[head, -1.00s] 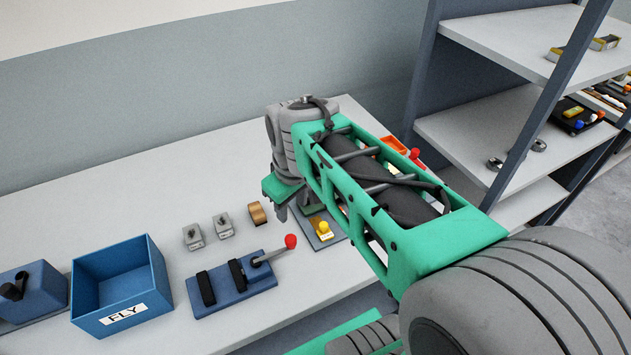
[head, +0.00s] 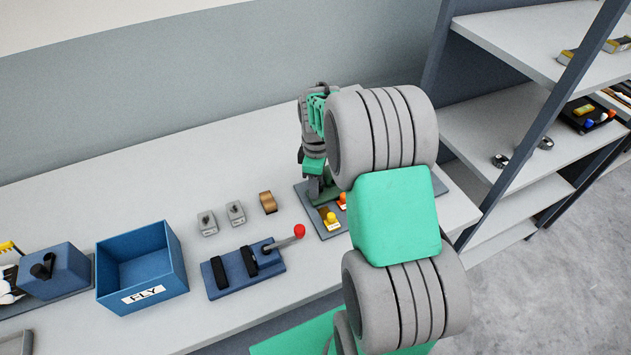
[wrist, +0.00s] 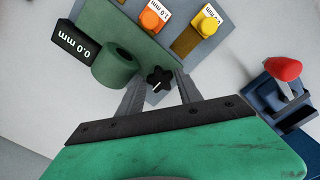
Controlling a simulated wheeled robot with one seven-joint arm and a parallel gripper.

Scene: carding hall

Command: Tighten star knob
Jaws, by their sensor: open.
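A black star knob (wrist: 159,78) with a small white mark shows in the wrist view, on the green fixture beside a green cylinder (wrist: 115,64). My gripper (wrist: 158,82) is open, with its two fingers on either side of the knob in that view. I cannot tell whether they touch it. A black display reading 0.0 mm (wrist: 82,49) stands beside the cylinder. In the head view my arm hides the knob and much of the fixture plate (head: 329,232).
A blue clamp block with a red-knobbed lever (head: 245,270) lies near the bench front. Shelving (head: 520,120) rises at the right.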

